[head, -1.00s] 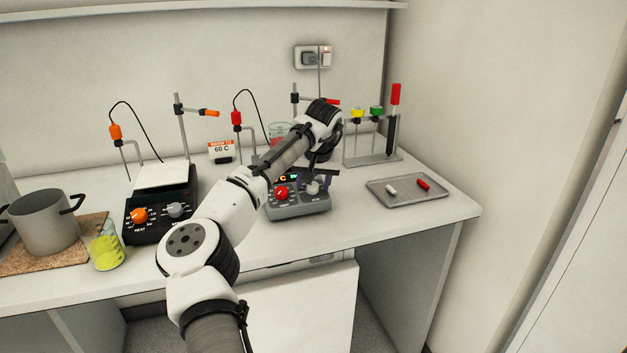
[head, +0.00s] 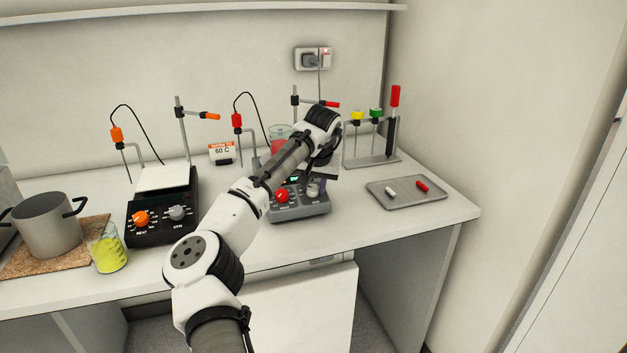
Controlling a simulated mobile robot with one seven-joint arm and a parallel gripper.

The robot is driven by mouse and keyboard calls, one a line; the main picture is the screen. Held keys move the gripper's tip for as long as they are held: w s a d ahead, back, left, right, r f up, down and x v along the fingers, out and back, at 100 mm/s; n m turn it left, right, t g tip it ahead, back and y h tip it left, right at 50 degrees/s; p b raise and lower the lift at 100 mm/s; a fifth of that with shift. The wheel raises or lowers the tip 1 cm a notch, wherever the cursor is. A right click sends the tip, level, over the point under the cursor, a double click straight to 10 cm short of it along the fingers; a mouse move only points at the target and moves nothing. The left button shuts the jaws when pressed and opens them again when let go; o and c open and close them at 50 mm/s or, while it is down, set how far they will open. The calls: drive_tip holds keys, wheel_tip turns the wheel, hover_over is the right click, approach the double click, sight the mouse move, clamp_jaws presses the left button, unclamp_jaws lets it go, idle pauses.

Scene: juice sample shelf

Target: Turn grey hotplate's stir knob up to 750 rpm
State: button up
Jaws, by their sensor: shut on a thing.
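The grey hotplate (head: 302,211) stands on the bench right of centre, partly hidden behind my arm. Its red heat knob (head: 282,196) is on the left of the front panel. Its grey stir knob (head: 313,190) is on the right of the panel. A small green display (head: 293,180) is lit above the knobs, too small to read. My gripper (head: 315,183) reaches down to the stir knob from above and is shut on it. The fingertips are small and partly hidden by the wrist. A beaker of red liquid (head: 279,146) stands on the hotplate, partly covered by the arm.
A black hotplate (head: 150,236) with an orange knob stands to the left. A beaker of yellow liquid (head: 107,256) and a pot (head: 46,228) are further left. A metal tray (head: 389,200) with stir bars and a rack (head: 372,160) are on the right. Bench front right is clear.

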drive_tip(key=m+p, duration=0.5)
drive_tip(key=shift+r+h, duration=0.2)
drive_tip(key=shift+h, duration=0.1)
drive_tip(key=m+p, duration=0.3)
drive_tip(key=m, duration=0.2)
drive_tip(key=shift+f+m+p, duration=0.1)
drive_tip(key=shift+m+p, duration=0.2)
drive_tip(key=shift+p, duration=0.05)
drive_tip(key=o, duration=1)
drive_tip(key=shift+c, duration=0.2)
drive_tip(key=b+v, duration=0.3)
drive_tip(key=v, duration=1)
drive_tip(key=shift+r, duration=0.45)
drive_tip(key=shift+w+a, duration=0.1)
drive_tip(key=shift+w, duration=0.05)
